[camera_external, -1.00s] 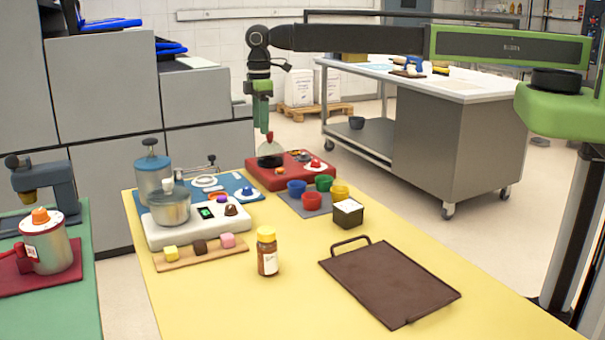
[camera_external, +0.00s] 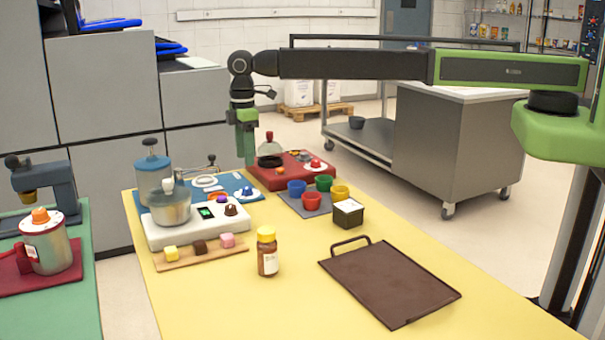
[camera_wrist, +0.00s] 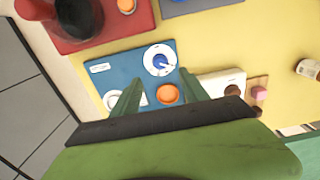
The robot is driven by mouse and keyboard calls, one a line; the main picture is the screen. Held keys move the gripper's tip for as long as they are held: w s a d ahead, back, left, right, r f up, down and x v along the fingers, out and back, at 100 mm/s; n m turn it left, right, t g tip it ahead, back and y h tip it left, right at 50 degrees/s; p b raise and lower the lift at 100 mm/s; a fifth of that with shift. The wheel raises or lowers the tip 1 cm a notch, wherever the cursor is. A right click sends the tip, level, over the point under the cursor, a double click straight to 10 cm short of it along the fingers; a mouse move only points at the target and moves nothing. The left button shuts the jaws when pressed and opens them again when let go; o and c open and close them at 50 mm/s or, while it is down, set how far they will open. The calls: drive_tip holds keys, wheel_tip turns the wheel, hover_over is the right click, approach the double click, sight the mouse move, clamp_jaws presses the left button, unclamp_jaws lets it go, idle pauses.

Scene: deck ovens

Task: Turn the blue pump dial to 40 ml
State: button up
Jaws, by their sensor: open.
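The blue pump dial (camera_external: 248,191) sits on a white round face at the right end of the blue pump board (camera_external: 258,197). In the wrist view the dial (camera_wrist: 160,62) shows a blue knob with a pointer on the white face, its marks too small to read. The blue board (camera_wrist: 130,66) lies flat around it. My gripper (camera_external: 246,164) is open, pointing down, above and apart from the dial. In the wrist view my gripper's two fingers (camera_wrist: 158,78) stand apart, with the dial just beyond their tips. Nothing is between the fingers.
An orange button (camera_wrist: 168,93) is near the dial. A red board (camera_external: 290,183) with a glass-domed device stands behind. A white scale (camera_external: 160,237) with a pot is in front, and coloured cups (camera_external: 311,201) stand to the right.

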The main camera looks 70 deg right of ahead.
sight(247, 187)
wheel_tip(247, 187, down, 10)
drive_tip(key=b, duration=0.8)
drive_tip(key=shift+r, duration=0.3)
clamp_jaws()
